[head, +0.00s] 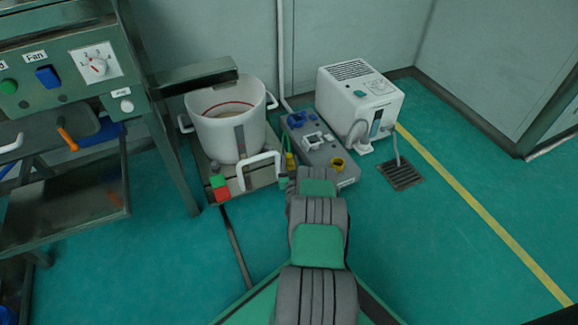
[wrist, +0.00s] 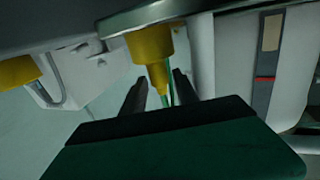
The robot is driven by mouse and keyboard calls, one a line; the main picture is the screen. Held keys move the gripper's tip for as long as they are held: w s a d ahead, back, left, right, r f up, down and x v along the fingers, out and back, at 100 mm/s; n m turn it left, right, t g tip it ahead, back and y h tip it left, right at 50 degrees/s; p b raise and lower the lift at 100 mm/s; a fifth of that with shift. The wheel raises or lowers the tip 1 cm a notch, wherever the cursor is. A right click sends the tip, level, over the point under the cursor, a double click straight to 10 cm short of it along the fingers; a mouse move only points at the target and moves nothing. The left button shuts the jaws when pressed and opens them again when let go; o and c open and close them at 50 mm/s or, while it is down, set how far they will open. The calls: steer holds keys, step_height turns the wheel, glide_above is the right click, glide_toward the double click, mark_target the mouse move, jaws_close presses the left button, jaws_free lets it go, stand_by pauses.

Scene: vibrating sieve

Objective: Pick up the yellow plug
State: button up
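The yellow plug (head: 290,161) shows in the head view at the left edge of the grey socket unit, close to the tip of my arm, with a green cable beside it. In the wrist view the yellow plug (wrist: 152,48) sits against a grey edge and narrows towards my gripper (wrist: 159,86). The gripper's two dark fingers are apart, one on each side of the plug's narrow end, with gaps visible. I cannot tell how deep the plug lies between them. In the head view my arm hides the fingers.
The grey socket unit (head: 316,150) carries blue, white and yellow sockets (head: 337,163). A white pot (head: 228,125) on a sieve base stands close on the left. A white machine (head: 360,98) stands behind right. A floor drain (head: 401,175) lies right. Green floor is clear in front.

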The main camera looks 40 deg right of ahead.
steer(key=shift+w+d+f+b, duration=0.3)
steer(key=shift+w+d, duration=0.1)
steer(key=shift+w, duration=0.35)
steer(key=shift+w+d+r, duration=0.2)
steer(key=shift+w+d, duration=0.1)
steer(key=shift+d, duration=0.05)
jaws_close()
